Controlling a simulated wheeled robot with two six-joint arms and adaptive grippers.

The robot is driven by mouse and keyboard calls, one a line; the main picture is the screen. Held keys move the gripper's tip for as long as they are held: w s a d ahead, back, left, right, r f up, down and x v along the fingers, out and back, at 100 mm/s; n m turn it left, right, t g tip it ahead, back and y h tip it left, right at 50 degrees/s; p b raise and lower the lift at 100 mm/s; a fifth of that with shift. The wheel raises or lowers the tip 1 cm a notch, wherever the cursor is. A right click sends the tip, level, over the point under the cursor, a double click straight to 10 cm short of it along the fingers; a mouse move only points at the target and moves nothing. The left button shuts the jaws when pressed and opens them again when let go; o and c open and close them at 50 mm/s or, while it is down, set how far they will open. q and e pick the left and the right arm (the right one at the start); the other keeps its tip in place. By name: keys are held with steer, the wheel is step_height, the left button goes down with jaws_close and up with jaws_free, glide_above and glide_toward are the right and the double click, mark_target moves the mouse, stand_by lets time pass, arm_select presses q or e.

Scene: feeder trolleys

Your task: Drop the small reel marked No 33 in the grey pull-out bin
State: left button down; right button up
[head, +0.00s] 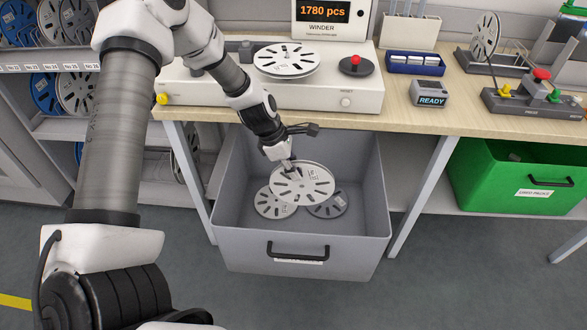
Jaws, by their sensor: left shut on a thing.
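My left gripper (290,165) is shut on a pale grey reel (304,184) with slots and a small label. The reel is held above the inside of the grey pull-out bin (325,244), roughly level. The number on the reel is too small to read. Two more reels lie in the bin below it: a pale one at the left (272,205) and a darker-hubbed one at the right (328,206). The held reel partly hides both. The bin stands pulled out under the bench, with a black handle on its front. My right gripper is not in view.
The bench (420,120) is above and behind the bin, with a winder (280,92) carrying a reel and a display reading 1780 pcs. A green bin (513,185) stands at the right. A shelf with blue and grey reels (50,70) is at the left. Bench legs flank the grey bin.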

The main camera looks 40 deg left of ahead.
mark_target(279, 167)
arm_select(q)
step_height(279, 167, down, 9)
steer(key=b, duration=0.6)
steer(key=shift+r, duration=0.1)
steer(key=c, duration=1.1)
jaws_free()
steer(key=p+v, duration=0.8)
steer(key=p, duration=0.3)
steer(key=shift+r, duration=0.1)
